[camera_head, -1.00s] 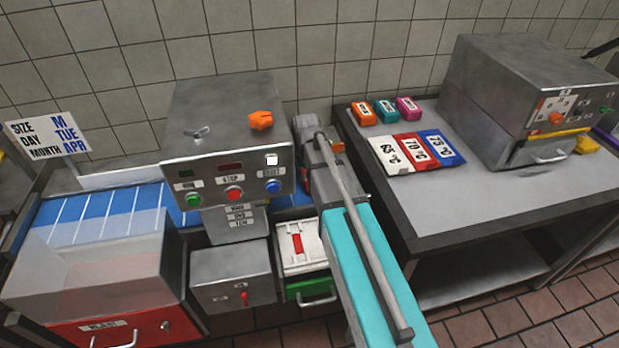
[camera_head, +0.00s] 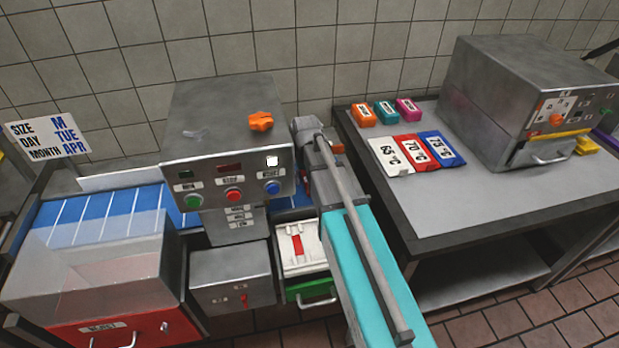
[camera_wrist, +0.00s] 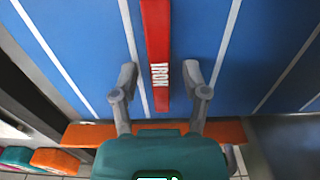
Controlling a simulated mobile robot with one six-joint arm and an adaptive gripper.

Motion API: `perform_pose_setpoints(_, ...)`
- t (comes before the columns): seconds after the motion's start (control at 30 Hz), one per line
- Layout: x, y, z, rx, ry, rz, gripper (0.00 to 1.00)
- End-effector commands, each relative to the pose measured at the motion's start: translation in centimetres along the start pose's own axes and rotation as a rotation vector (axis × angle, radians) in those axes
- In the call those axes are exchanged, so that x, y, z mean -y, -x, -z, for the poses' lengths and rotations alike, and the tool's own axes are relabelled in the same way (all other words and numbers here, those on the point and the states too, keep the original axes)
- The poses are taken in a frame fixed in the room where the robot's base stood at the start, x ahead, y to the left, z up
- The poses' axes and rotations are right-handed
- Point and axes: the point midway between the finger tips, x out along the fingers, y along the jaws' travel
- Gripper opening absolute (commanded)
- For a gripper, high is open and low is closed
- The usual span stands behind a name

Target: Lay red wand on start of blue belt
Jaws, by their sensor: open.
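The red wand (camera_wrist: 155,45), a flat bar marked IRON, appears to lie on the blue belt (camera_wrist: 75,40) in the wrist view, roughly along the white lines. My gripper (camera_wrist: 159,75) is open, with one finger on each side of the wand's near end and a gap on both sides. The far end of the wand runs out of the picture.
An orange strip (camera_wrist: 228,133) runs along the belt edge below my fingers. The steel control box stands over the belt. At the right, a grey table (camera_head: 470,205) carries coloured blocks, temperature plates (camera_head: 415,150) and a steel oven (camera_head: 530,95). A clear-sided red bin (camera_head: 130,325) stands front left.

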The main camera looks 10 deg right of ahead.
Motion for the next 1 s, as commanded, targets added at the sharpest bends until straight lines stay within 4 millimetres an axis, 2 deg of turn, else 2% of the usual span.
perform_pose_setpoints(0.27,0.0,1.4,0.0,0.000,0.000,0.000,0.59)
perform_pose_setpoints(1.0,0.0,7.6,0.0,0.001,0.000,0.000,0.59)
